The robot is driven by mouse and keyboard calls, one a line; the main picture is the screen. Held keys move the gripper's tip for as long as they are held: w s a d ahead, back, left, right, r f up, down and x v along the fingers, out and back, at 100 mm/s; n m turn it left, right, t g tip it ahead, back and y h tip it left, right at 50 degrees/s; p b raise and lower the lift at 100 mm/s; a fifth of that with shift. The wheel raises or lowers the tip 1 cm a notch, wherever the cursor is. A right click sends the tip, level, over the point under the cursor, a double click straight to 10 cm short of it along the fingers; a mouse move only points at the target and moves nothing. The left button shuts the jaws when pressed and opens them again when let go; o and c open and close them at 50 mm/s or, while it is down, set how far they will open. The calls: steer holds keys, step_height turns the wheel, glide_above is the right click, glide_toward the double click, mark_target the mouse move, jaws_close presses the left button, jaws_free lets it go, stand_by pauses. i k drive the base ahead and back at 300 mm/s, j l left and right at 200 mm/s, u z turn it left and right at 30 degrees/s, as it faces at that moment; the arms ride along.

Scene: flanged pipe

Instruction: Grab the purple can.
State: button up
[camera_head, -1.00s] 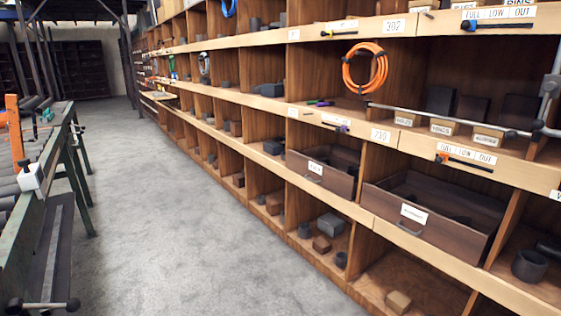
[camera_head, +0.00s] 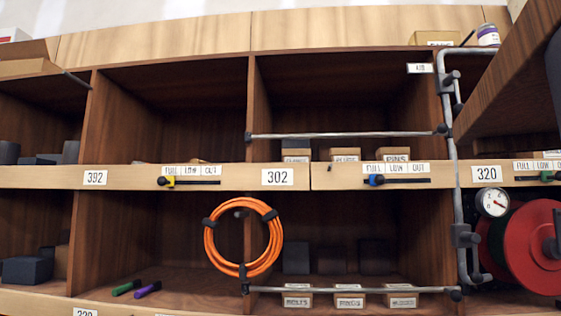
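A small can (camera_head: 488,35) with a purple label band and a pale top stands on top of the shelving at the upper right. My gripper is not in view.
A grey flanged pipe (camera_head: 456,190) runs up the shelf front below the can and bends right near it. A cardboard box (camera_head: 435,38) sits left of the can. A slanted wooden panel (camera_head: 515,75) juts in at right. An orange cable coil (camera_head: 243,237) hangs at the middle.

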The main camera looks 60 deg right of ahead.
mark_target(487, 34)
steer(key=i+z, duration=0.1)
steer(key=z, duration=0.75)
steer(key=i+j+z, duration=0.1)
steer(key=z, duration=0.35)
steer(key=i+j+z, duration=0.1)
steer(key=z, duration=0.3)
